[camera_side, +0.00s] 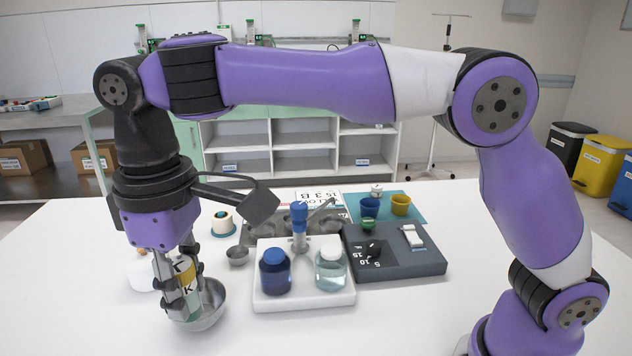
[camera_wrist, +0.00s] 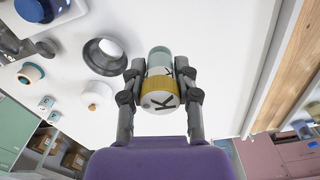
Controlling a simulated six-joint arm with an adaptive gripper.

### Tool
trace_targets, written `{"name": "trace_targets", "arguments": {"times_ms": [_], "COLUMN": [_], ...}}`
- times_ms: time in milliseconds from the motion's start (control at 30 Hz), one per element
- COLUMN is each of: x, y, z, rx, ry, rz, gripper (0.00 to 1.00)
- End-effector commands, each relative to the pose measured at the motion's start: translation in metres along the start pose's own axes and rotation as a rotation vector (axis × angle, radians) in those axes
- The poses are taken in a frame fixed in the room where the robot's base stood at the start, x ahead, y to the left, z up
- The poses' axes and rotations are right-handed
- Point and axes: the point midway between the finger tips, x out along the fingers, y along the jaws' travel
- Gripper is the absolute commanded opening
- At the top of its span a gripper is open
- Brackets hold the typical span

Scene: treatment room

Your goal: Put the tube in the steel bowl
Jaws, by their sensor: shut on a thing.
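The tube (camera_side: 188,275) has a yellow band and a pale label with dark letters. My gripper (camera_side: 182,290) is shut on it, with a finger on each side. In the wrist view the tube (camera_wrist: 161,88) lies between my gripper's fingertips (camera_wrist: 162,74), its end marked K towards the camera. The steel bowl (camera_side: 212,312) is on the white table at the left front, and the tube and fingers hide part of it. In the wrist view the bowl (camera_wrist: 105,69) appears left of the tube, apart in the picture. The tube's height over the bowl is unclear.
A white tray (camera_side: 305,303) with a blue bottle (camera_side: 275,272) and a clear bottle (camera_side: 331,268) stands right of the bowl. A small metal cup (camera_side: 238,256) and a tape roll (camera_side: 222,222) are behind it. A dark case (camera_side: 405,262) lies further right.

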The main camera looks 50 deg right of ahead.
Motion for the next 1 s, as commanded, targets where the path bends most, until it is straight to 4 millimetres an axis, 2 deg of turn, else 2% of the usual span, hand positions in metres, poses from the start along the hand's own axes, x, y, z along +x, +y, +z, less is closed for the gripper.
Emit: {"name": "trace_targets", "arguments": {"times_ms": [300, 433, 567, 800, 1000], "x": [0.048, 0.06, 0.066, 0.1, 0.105], "y": [0.073, 0.093, 0.1, 0.101, 0.101], "z": [-0.027, -0.035, -0.038, -0.037, -0.038], "rx": [0.007, 0.004, 0.002, 0.001, 0.001], "ry": [-0.004, -0.001, 0.0, -0.004, 0.0], "rz": [-0.001, 0.0, 0.0, 0.0, 0.0], "gripper": [0.0, 0.0, 0.0, 0.0, 0.0]}}
